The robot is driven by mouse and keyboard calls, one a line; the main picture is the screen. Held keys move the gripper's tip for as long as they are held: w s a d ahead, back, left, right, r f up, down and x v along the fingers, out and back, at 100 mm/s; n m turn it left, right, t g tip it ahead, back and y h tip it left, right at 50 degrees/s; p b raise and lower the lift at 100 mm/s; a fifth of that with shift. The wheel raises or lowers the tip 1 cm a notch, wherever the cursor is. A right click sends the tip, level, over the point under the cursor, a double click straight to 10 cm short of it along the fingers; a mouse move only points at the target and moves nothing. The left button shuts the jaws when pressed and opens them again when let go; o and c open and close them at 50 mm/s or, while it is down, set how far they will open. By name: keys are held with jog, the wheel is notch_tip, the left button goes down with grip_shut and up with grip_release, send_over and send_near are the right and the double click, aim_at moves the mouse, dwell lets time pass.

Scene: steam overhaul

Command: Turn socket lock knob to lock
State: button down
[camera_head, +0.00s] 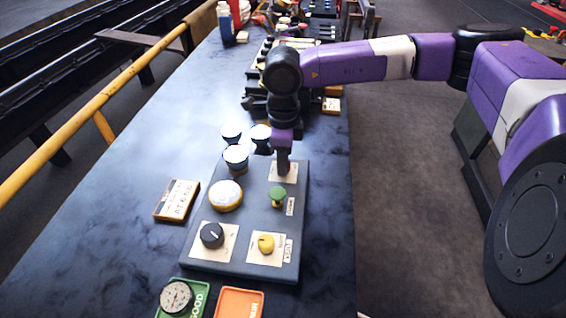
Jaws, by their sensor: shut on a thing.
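My gripper (283,168) points straight down at the far right part of a dark grey control panel (240,268) on the bench. It is shut on a knob over a pale label plate (292,178). The gripper hides that knob, so its turn angle cannot be seen. The panel also carries a green knob (278,194), a yellow knob (266,242) and a black dial knob (212,235). The small labels are too blurred to tell which knob is named socket lock.
A round white-topped button (225,195) is on the panel's left, with several pale-topped round parts (236,156) beyond. A label block (177,200), a gauge (177,296) on a green tray and an orange tray (239,303) lie nearby. The dark bench (130,185) is clear at left.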

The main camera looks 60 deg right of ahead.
jog(key=m+b, duration=0.4)
jog(key=shift+d+f, duration=0.1)
jog(key=shift+f, duration=0.2)
jog(key=m+b, duration=0.4)
jog(key=b, duration=0.1)
jog(key=shift+m, duration=0.4)
jog(key=m+b, duration=0.5)
jog(key=shift+b, duration=0.4)
jog(key=shift+r+m+b, duration=0.2)
jog(key=shift+m+b, duration=0.9)
jog(key=shift+m, duration=0.3)
jog(key=shift+r, duration=0.1)
jog(key=c, duration=1.1)
grip_release()
jog(key=shift+o, duration=0.2)
jog(key=shift+r, duration=0.1)
